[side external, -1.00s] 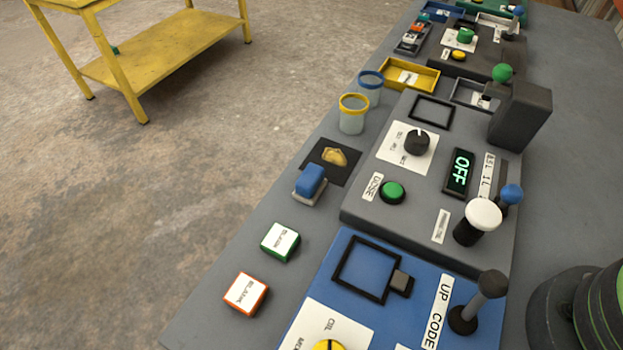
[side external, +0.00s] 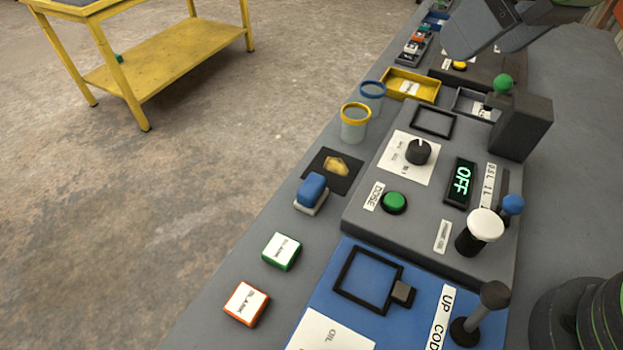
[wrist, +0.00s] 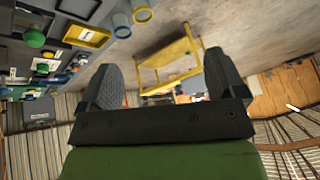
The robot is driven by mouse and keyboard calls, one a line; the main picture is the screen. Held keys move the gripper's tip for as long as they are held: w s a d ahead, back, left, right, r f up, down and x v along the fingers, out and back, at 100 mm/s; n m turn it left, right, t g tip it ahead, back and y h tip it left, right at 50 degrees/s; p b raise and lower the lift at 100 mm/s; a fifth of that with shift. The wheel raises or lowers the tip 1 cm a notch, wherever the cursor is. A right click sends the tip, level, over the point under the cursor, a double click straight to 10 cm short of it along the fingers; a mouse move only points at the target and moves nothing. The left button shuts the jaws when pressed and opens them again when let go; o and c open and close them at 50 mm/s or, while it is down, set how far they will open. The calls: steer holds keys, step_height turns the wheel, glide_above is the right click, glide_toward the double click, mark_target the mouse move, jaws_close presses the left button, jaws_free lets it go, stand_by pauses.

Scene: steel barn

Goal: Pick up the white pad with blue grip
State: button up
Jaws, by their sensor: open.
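The white pad with the blue grip (side external: 312,191) lies on the grey table, left of the grey control panel and in front of a black square with a yellowish patch. Its white base shows under the blue block. My gripper (wrist: 167,80) is open in the wrist view, with nothing between its two dark fingers. In the side view, part of my arm (side external: 500,25) shows at the top right, well away from the pad. I cannot make out the pad in the wrist view.
Two cups, one yellow-rimmed (side external: 356,122) and one blue-rimmed (side external: 372,96), stand behind the pad. A green-edged block (side external: 281,250) and an orange-edged block (side external: 246,303) lie in front of it. Knobs and levers, including a white-topped one (side external: 485,226), rise from the panels to the right.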

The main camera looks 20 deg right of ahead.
steer(key=w+a+f+n+g, duration=0.1)
steer(key=w+a+f+n, duration=0.25)
steer(key=a+f, duration=0.6)
steer(key=n, duration=0.3)
glide_toward(313, 185)
steer(key=shift+g, duration=0.4)
steer(key=x, duration=0.4)
steer(key=shift+w+d+f, duration=0.15)
steer(key=shift+d+f, duration=0.05)
steer(key=shift+f, duration=0.05)
steer(key=shift+w+a+x, duration=0.1)
steer(key=shift+a+x, duration=0.05)
steer(key=shift+x, duration=1.4)
steer(key=shift+w+a+x, duration=0.1)
steer(key=shift+x, duration=1.45)
steer(key=shift+r, duration=0.2)
steer(key=c, duration=1.1)
step_height(313, 185, up, 10)
steer(key=shift+r, duration=0.1)
steer(key=o, duration=0.3)
steer(key=shift+m, duration=0.25)
steer(key=shift+c, duration=0.6)
